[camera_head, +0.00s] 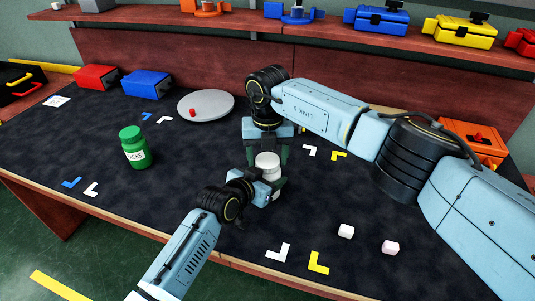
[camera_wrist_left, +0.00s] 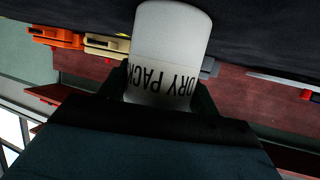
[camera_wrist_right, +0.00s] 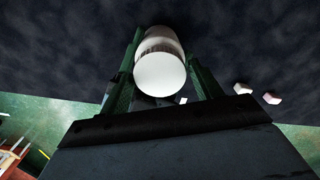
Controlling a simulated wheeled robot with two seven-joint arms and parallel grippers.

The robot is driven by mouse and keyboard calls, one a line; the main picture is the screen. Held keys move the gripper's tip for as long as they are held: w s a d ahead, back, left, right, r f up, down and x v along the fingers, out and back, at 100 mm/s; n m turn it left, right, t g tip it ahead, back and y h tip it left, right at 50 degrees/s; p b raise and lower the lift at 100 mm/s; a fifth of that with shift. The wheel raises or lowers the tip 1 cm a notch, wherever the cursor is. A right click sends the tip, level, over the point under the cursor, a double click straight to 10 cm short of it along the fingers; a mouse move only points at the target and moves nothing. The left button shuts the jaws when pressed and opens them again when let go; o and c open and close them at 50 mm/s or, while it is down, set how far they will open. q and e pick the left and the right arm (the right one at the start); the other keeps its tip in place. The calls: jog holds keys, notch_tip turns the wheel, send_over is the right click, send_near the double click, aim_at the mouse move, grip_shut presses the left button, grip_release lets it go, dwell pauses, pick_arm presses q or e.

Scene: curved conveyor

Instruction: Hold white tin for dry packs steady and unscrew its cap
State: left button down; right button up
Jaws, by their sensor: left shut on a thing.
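The white tin (camera_head: 269,174) for dry packs stands upright near the table's front middle, its cap (camera_head: 267,160) on top. Its "DRY PACK" label (camera_wrist_left: 165,82) shows upside down in the left wrist view. My left gripper (camera_head: 266,187) is shut on the tin's body from the front. My right gripper (camera_head: 266,152) points down from above, its fingers spread on either side of the cap. In the right wrist view the round white cap (camera_wrist_right: 160,75) lies between the fingers, with a visible gap at the right finger.
A green jar (camera_head: 134,150) stands to the left. A grey round plate (camera_head: 212,103) with a small red piece is behind. Two pale cubes (camera_head: 346,231) (camera_head: 390,247) lie at front right. Red (camera_head: 97,77) and blue (camera_head: 146,84) boxes stand at back left; an orange box (camera_head: 470,140) at right.

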jog(key=c, duration=0.7)
jog(key=o, duration=1)
jog(key=shift+o, duration=0.2)
notch_tip(320, 180, up, 8)
jog(key=shift+f, duration=0.1)
jog(key=shift+c, duration=0.4)
jog(key=shift+f, duration=3.95)
jog(key=shift+c, duration=0.4)
jog(key=c, duration=0.9)
jog(key=o, duration=1.1)
jog(key=shift+c, duration=0.2)
jog(key=shift+r, duration=0.15)
